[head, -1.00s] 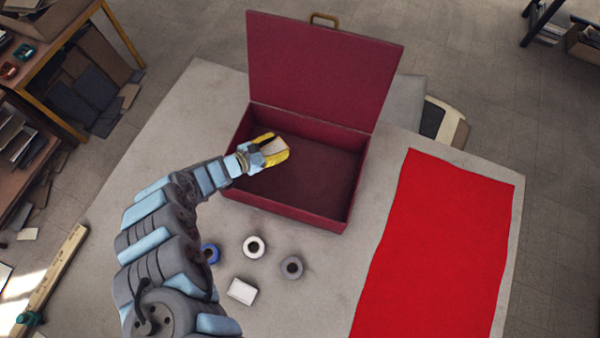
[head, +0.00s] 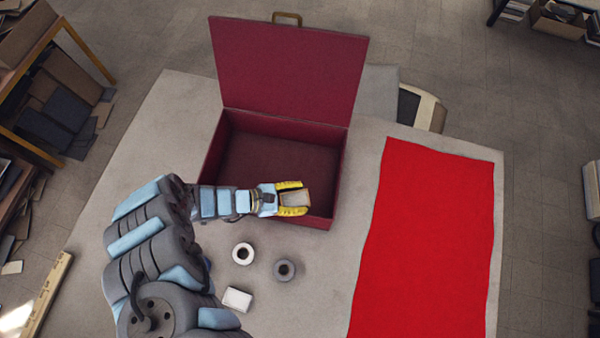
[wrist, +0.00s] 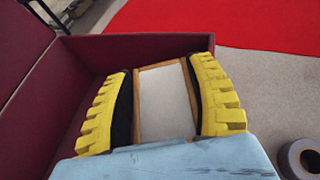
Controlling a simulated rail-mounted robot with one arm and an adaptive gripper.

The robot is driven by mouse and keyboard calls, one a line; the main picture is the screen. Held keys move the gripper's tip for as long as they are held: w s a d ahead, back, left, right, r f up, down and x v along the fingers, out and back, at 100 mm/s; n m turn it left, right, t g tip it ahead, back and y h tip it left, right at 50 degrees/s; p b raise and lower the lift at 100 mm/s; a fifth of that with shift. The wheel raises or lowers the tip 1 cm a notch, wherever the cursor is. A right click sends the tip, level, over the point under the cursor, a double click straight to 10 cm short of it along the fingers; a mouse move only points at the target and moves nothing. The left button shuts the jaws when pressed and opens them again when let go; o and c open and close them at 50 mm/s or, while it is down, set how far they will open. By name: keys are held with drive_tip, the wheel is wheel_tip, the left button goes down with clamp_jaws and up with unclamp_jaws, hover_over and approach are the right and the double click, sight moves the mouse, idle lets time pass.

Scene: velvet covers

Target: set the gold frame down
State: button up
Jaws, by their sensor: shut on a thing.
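My gripper (head: 294,198) is shut on the gold frame (head: 295,197), which shows between the yellow fingers. In the wrist view the frame (wrist: 165,103) has a gold-brown border and a pale face, with a finger along each long side. My gripper holds it over the front right part of the open dark red box (head: 213,150), near the front wall. Its exact height cannot be told. The box lid stands open at the back. A bright red cloth (head: 425,235) lies flat on the table, right of the box, and also shows in the wrist view (wrist: 235,22).
On the grey table (head: 150,150), in front of the box, are a white roll (head: 242,254), a grey roll (head: 285,270) and a small white block (head: 237,299). The grey roll also shows in the wrist view (wrist: 300,158). Table between box and cloth is clear.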

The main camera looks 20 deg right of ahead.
sight(301, 191)
drive_tip(key=shift+w+d+f+b, duration=0.35)
drive_tip(key=shift+w+f+b, duration=0.1)
drive_tip(key=shift+w+b, duration=0.15)
drive_tip(key=shift+w+d+f+b, duration=0.3)
drive_tip(key=shift+w+f+b, duration=0.1)
drive_tip(key=shift+w+b, duration=0.15)
drive_tip(key=w+d+f+b, duration=0.1)
drive_tip(key=w+f+b, duration=0.1)
drive_tip(key=b, duration=0.2)
drive_tip(key=w+d+f+b, duration=0.1)
drive_tip(key=w+f+b, duration=0.1)
drive_tip(key=b, duration=0.3)
drive_tip(key=w+d+f+b, duration=0.1)
drive_tip(key=w+f+b, duration=0.1)
drive_tip(key=b, duration=0.3)
drive_tip(key=shift+w+d+f, duration=0.15)
drive_tip(key=shift+w+d, duration=0.1)
drive_tip(key=shift+w, duration=0.6)
drive_tip(key=shift+w+d+f, duration=0.25)
drive_tip(key=shift+w+f, duration=0.15)
drive_tip(key=shift+w, duration=0.1)
drive_tip(key=shift+w+d+f+b, duration=0.15)
drive_tip(key=shift+w+f+b, duration=0.1)
drive_tip(key=shift+f+b, duration=0.25)
drive_tip(key=shift+f, duration=1.3)
drive_tip(key=shift+f+p, duration=0.45)
drive_tip(key=shift+p, duration=0.1)
drive_tip(key=shift+f, duration=0.2)
drive_tip(key=o, duration=1.1)
